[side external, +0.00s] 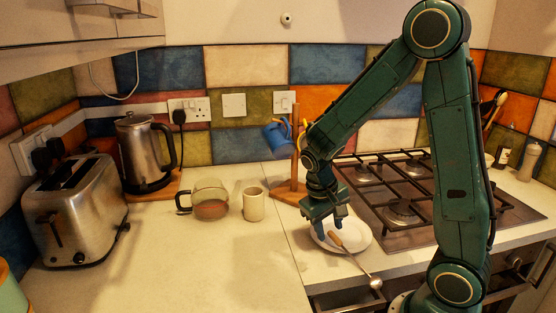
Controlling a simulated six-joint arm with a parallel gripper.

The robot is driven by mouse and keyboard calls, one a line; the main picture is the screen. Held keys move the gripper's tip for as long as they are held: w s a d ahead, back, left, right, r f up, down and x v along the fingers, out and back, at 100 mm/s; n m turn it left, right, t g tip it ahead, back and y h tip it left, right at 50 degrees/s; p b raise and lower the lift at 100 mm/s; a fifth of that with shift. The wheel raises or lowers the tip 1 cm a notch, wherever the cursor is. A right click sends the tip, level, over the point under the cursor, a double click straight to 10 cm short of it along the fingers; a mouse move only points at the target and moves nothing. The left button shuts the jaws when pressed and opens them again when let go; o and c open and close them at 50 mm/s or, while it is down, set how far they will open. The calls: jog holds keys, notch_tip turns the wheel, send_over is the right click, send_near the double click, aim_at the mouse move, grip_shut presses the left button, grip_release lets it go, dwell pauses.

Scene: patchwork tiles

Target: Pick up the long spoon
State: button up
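A long spoon (354,260) has a brown wooden handle and a metal bowl. Its handle end lies over a white plate (359,239), and its bowl reaches past the plate toward the counter's front edge. My gripper (331,228) points down just above the plate, close to the spoon's handle end. Its two blue fingertips look apart, with nothing seen between them. I cannot tell the exact gap between the fingers and the handle.
A wooden mug stand (295,165) with a blue mug (277,137) stands behind my gripper. A beige cup (253,204), glass mug (210,200), kettle (145,155) and toaster (75,210) are left. A gas hob (405,214) is right. The front-left counter is clear.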

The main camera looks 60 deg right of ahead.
jog(key=shift+c, duration=0.4)
grip_shut()
jog(key=shift+r, duration=0.1)
notch_tip(320, 180, up, 20)
dwell(0.5)
